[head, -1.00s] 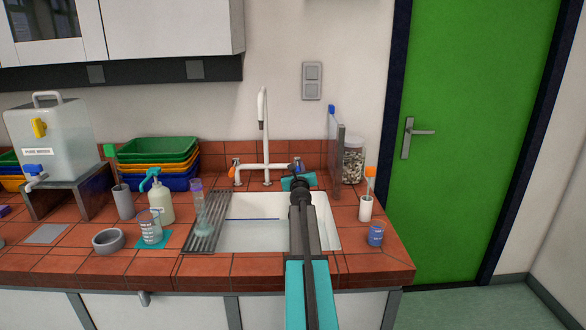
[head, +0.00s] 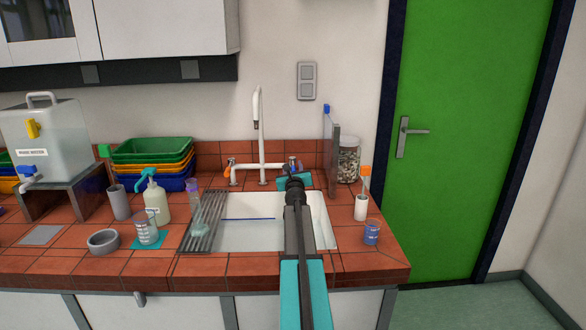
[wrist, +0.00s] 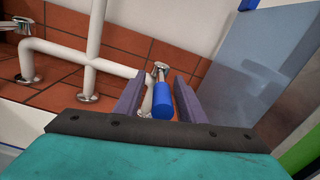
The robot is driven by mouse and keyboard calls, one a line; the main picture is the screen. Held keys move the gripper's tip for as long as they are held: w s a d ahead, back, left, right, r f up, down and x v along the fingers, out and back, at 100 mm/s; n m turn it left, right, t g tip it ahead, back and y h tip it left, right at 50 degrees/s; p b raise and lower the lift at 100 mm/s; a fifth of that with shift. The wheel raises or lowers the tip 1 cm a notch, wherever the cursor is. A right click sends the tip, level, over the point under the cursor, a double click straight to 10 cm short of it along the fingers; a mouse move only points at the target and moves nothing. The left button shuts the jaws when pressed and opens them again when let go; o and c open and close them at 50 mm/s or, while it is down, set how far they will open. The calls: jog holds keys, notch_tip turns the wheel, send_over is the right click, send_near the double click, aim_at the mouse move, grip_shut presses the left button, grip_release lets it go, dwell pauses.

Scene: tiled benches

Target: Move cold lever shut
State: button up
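The white tap (head: 260,130) stands behind the sink, with an orange-marked lever (head: 229,170) on its left. The cold lever, with a blue grip (wrist: 163,105), is on the tap's right end. In the head view my gripper (head: 293,182) is over the back of the sink, and the lever is small and partly hidden there.
A grey upright panel (head: 334,155) stands just right of the tap, with a jar (head: 348,158) behind it. The white sink (head: 250,232) lies below my arm. A drying rack (head: 205,220) with a cylinder is on its left. A white holder (head: 361,207) and a blue beaker (head: 371,232) stand right.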

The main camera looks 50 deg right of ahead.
jog(key=v, duration=1.3)
dwell(0.4)
jog(key=shift+r, duration=0.1)
dwell(0.4)
